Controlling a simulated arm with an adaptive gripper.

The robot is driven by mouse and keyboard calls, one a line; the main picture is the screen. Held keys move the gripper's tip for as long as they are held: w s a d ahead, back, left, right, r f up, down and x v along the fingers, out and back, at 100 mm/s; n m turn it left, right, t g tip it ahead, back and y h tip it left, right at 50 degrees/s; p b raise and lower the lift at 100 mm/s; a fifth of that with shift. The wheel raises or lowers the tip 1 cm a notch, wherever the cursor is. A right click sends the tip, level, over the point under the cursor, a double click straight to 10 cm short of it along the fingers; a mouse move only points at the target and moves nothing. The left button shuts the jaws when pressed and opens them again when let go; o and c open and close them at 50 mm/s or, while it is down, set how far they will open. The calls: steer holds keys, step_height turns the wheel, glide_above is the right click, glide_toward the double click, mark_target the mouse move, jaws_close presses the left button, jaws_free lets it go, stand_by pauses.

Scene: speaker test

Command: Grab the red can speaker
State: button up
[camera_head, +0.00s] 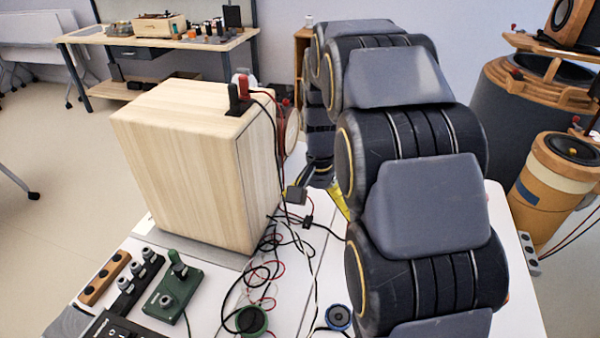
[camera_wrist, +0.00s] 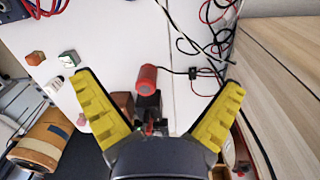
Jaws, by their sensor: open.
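A small red can speaker (camera_wrist: 147,76) lies on the white table top in the wrist view, with a dark round end facing down the picture. Its outline is a short cylinder. My gripper (camera_wrist: 160,83) has two yellow ribbed fingers spread wide, one on each side of the can, with clear gaps to both. In the head view my arm hides the can, and only a bit of a yellow finger (camera_head: 339,201) shows behind the arm.
A large wooden speaker box (camera_head: 185,165) stands left of my arm; its wooden side (camera_wrist: 285,80) also shows. Black and red cables (camera_head: 270,270) lie beside it. A green pedal (camera_head: 172,294) is at the front. Small blocks (camera_wrist: 68,58) lie left of the can.

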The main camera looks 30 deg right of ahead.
steer(key=w+d+f+m, duration=0.2)
steer(key=d+f, duration=0.2)
steer(key=d, duration=0.1)
steer(key=w+d+f+m, duration=0.2)
steer(key=d+f+m, duration=0.1)
steer(key=d, duration=0.3)
steer(key=w+d+f+m, duration=0.2)
steer(key=d+f, duration=0.3)
steer(key=f, duration=0.1)
steer(key=shift+w+d+f+m+t, duration=0.1)
steer(key=shift+w+d+m+t, duration=0.2)
steer(key=shift+w+m+t, duration=0.1)
steer(key=shift+d+f, duration=0.15)
steer(key=shift+f, duration=0.2)
steer(key=f, duration=0.7)
steer(key=shift+w+d+f, duration=0.2)
steer(key=shift+d+f, duration=0.05)
steer(key=shift+r, duration=0.1)
steer(key=c, duration=1.2)
